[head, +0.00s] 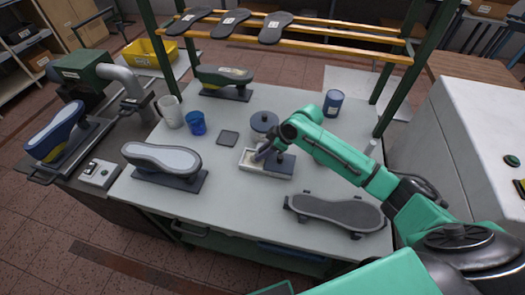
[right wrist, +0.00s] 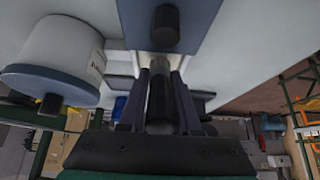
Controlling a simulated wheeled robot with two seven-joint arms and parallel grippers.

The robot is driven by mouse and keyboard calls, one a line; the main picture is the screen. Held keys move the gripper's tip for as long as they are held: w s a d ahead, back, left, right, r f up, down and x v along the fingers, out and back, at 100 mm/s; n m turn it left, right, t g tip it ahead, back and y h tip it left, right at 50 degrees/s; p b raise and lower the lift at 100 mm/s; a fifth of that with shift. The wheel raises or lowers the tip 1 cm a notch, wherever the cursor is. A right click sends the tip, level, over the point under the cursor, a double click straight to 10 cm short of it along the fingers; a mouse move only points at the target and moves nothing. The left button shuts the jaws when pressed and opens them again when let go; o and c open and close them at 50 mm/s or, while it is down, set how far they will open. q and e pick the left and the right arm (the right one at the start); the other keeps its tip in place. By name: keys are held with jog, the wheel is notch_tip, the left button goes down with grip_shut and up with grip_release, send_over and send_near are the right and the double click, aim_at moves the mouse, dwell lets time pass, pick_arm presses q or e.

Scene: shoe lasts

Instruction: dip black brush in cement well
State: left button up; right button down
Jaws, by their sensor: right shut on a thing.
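The cement well is a shallow white-rimmed box (head: 248,167) in the middle of the bench. Its left part is open with a pale inside; a dark blue lid (head: 284,165) covers the right part. My right gripper (head: 262,153) is over the open part, pointing down. In the right wrist view my right gripper (right wrist: 160,95) is shut on the black brush (right wrist: 159,101), a dark upright cylinder between the fingers. The brush's lower end is hidden in the head view, so I cannot tell whether it touches the cement. My left gripper is not in view.
A grey pot with a blue lid (head: 264,122) stands just behind the well; it looms in the right wrist view (right wrist: 55,60). A shoe last (head: 160,159), a blue cup (head: 196,123) and a blue can (head: 333,103) stand around.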

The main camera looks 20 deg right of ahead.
notch_tip(320, 180, up, 7)
jog(key=p, duration=0.6)
jog(key=shift+f, duration=0.1)
jog(key=shift+w, duration=0.1)
